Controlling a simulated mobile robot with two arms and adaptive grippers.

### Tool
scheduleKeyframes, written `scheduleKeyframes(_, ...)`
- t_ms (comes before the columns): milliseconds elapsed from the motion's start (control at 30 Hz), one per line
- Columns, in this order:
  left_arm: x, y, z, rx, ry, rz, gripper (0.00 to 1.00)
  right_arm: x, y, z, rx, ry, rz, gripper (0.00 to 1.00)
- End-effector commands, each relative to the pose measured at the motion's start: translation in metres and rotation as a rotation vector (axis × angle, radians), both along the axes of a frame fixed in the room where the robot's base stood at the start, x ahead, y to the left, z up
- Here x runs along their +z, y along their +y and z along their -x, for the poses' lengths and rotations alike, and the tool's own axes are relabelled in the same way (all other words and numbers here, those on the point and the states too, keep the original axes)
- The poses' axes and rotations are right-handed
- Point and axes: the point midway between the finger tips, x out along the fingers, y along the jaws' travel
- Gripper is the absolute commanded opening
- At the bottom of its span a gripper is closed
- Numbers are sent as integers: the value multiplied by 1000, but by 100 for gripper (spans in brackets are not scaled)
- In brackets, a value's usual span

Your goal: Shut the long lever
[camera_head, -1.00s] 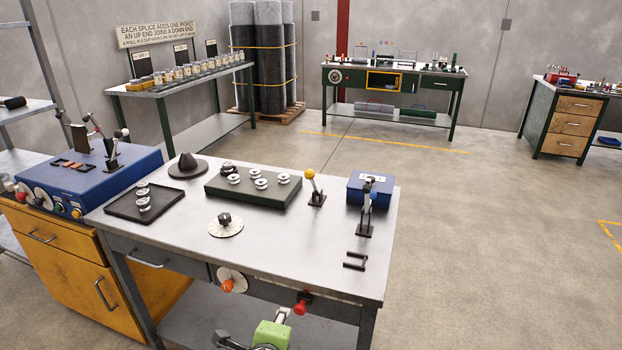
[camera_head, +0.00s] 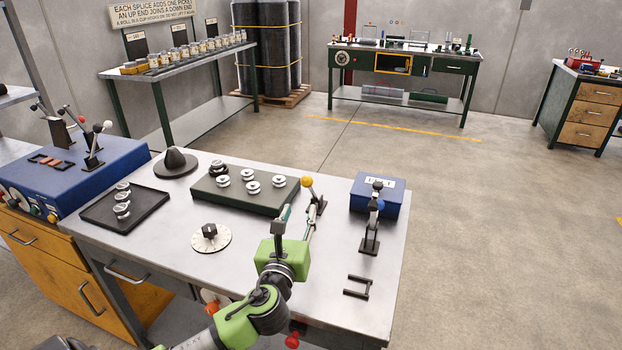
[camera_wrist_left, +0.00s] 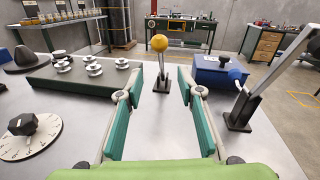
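A lever with a yellow ball knob (camera_head: 307,182) stands on the grey bench near its far edge. In the left wrist view its yellow ball (camera_wrist_left: 175,40) rises beyond and between my fingertips. I cannot tell for sure which is called long. My left gripper (camera_head: 298,212) is open and empty, its fingers apart above the bench, short of the yellow-knobbed lever. My right gripper is not in view.
A green block with white spools (camera_head: 246,200) and a white dial (camera_head: 211,238) lie left of the gripper. A blue box (camera_head: 377,190) stands behind the blue-knobbed lever. A small black bracket (camera_head: 358,287) lies front right. Bare bench top lies between these.

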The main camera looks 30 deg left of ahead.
Motion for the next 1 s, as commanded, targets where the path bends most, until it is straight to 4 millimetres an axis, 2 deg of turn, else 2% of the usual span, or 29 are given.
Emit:
scheduleKeyframes(167, 3, 11, -25, 2, -2, 1, 34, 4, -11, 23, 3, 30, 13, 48)
scheduleKeyframes(300, 2, 23, -53, 2, -2, 5, 34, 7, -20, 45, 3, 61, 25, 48)
scheduleKeyframes(367, 2, 28, -66, 2, -1, 4, 34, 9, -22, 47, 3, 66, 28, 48)
scheduleKeyframes(500, 1, 38, -91, 3, -2, 5, 34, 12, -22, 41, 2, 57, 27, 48)
scheduleKeyframes(700, 0, 48, -114, 2, 0, 5, 34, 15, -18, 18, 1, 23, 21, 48)
scheduleKeyframes(1000, -1, 51, -123, 0, 0, 4, 34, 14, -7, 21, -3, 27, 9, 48)
